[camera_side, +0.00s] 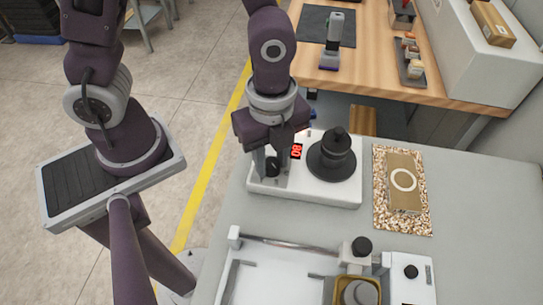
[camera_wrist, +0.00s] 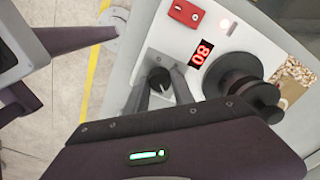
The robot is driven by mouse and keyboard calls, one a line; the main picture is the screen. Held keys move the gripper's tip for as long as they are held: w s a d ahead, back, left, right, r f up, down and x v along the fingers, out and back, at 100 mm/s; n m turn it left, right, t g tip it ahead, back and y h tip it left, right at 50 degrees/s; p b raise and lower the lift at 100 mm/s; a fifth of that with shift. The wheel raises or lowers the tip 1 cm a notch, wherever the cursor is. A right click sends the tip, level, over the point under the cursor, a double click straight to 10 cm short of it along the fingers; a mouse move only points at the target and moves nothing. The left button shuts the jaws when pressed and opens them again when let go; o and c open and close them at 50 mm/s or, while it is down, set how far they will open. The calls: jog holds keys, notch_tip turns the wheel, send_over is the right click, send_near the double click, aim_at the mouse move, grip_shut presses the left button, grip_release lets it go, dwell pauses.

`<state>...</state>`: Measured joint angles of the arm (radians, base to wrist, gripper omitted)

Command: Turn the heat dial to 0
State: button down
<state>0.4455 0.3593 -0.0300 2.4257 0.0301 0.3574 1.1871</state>
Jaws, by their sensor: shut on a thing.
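The heat dial (camera_side: 272,168) is a small black knob at the left end of the white hotplate unit (camera_side: 325,193). My gripper (camera_side: 271,165) reaches down from above with its grey fingers on either side of the knob, shut on it. The wrist view also shows the dial (camera_wrist: 159,80) between the fingertips, partly hidden by them. A red digital display (camera_side: 296,151) beside the dial seems to read 80, turned on its side in the picture. It also shows in the wrist view (camera_wrist: 201,53).
A black round stacked part (camera_side: 333,154) stands on the unit, right of the display. A red box (camera_wrist: 186,13) with small round marks lies near its edge. A speckled tray with a tan block (camera_side: 403,181) is to the right. A white tray machine (camera_side: 290,277) stands in front.

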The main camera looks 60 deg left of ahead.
jog(key=n, duration=0.4)
jog(key=shift+n, duration=0.3)
jog(key=n, duration=0.4)
jog(key=shift+n, duration=0.3)
jog(key=n, duration=0.4)
jog(key=shift+n, duration=0.3)
jog(key=n, duration=0.3)
jog(key=shift+n, duration=0.3)
jog(key=n, duration=0.3)
jog(key=shift+n, duration=0.3)
jog(key=n, duration=0.4)
jog(key=shift+n, duration=0.3)
jog(key=n, duration=0.3)
jog(key=shift+n, duration=2.1)
